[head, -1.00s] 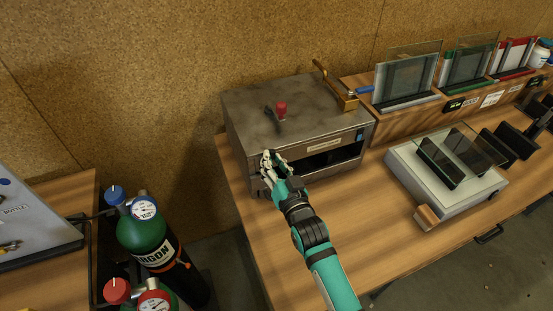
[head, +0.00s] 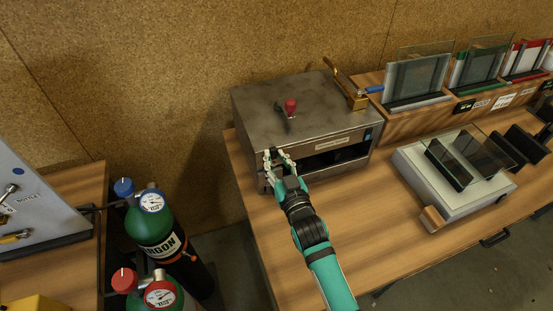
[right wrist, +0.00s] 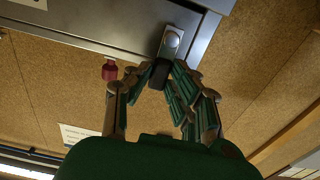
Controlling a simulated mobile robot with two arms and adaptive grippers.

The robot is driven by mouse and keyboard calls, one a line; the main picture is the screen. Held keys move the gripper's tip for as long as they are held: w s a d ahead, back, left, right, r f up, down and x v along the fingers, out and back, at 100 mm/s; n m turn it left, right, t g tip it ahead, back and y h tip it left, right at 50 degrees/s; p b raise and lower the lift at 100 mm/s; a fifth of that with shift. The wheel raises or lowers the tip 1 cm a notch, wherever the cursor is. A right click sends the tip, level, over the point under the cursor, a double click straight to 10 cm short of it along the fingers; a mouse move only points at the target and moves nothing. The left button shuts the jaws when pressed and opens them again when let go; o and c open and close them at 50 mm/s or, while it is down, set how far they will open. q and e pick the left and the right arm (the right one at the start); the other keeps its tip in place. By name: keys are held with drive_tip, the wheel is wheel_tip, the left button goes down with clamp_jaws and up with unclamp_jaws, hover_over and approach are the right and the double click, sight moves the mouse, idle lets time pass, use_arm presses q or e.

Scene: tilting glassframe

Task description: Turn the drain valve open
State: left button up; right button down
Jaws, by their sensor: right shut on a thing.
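A grey metal box (head: 258,108) stands on the wooden bench, with a dark slot in its front. My right gripper (head: 279,158) is at the left part of that front, fingers pointing to the box. In the right wrist view, the gripper (right wrist: 160,82) is closed around a small black handle (right wrist: 160,72) on a metal lever (right wrist: 172,42) at the box face. This looks like the drain valve, though I see no label on it. The fingers hide part of the handle. My left gripper is not in view.
A red knob (head: 291,105) and a brass lever (head: 347,85) are on top of the box. Glass panes (head: 415,78) stand in racks at the right, and a pale device (head: 415,165) holds more panes. A green argon bottle (head: 152,222) stands at the left.

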drive_tip(key=shift+f, duration=0.15)
drive_tip(key=c, duration=1.2)
unclamp_jaws()
drive_tip(key=v, duration=1.2)
drive_tip(key=shift+s+d, duration=0.1)
